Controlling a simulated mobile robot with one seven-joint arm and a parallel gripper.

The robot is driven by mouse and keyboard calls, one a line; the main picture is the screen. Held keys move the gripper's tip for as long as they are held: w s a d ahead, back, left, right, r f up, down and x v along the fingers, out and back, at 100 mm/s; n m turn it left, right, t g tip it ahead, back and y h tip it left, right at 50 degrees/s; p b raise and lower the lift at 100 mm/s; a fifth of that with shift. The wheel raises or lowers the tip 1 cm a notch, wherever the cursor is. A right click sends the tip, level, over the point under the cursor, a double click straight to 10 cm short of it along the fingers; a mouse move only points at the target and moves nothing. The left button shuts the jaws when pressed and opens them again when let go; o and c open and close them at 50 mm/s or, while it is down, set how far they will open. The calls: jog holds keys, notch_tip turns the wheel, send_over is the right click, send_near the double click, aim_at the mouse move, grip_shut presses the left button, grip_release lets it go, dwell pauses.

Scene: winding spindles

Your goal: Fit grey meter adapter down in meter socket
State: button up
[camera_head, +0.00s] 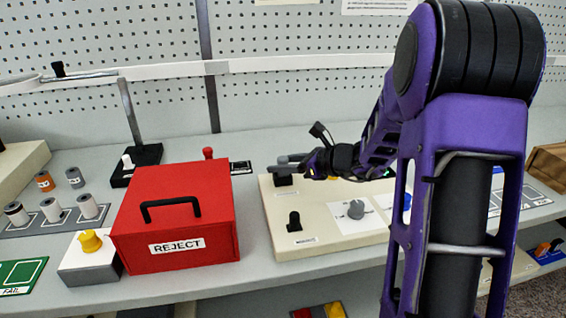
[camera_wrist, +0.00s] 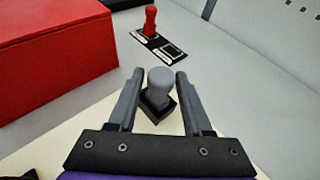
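A grey rounded adapter (camera_wrist: 160,80) stands upright in a square black socket (camera_wrist: 154,108) in the wrist view. How deep it sits I cannot tell. My gripper (camera_wrist: 158,75) is open, with one finger on each side of the adapter and narrow gaps between. In the head view my gripper (camera_head: 284,163) is over the back left of the cream panel (camera_head: 273,214), just above the black socket (camera_head: 283,181). The adapter is largely hidden by the fingers there. A second black fitting (camera_head: 294,221) stands nearer the panel's front left.
A red REJECT box (camera_head: 190,225) stands left of the panel. A grey knob (camera_head: 356,209) on a white plate is to the right. Grey cylinders (camera_head: 88,206) stand far left. A narrow strip of bench separates box and panel.

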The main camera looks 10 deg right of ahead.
jog(key=shift+o, duration=1.1)
jog(key=shift+s+d+r, duration=0.1)
jog(key=p+v, duration=0.2)
jog(key=v, duration=1.5)
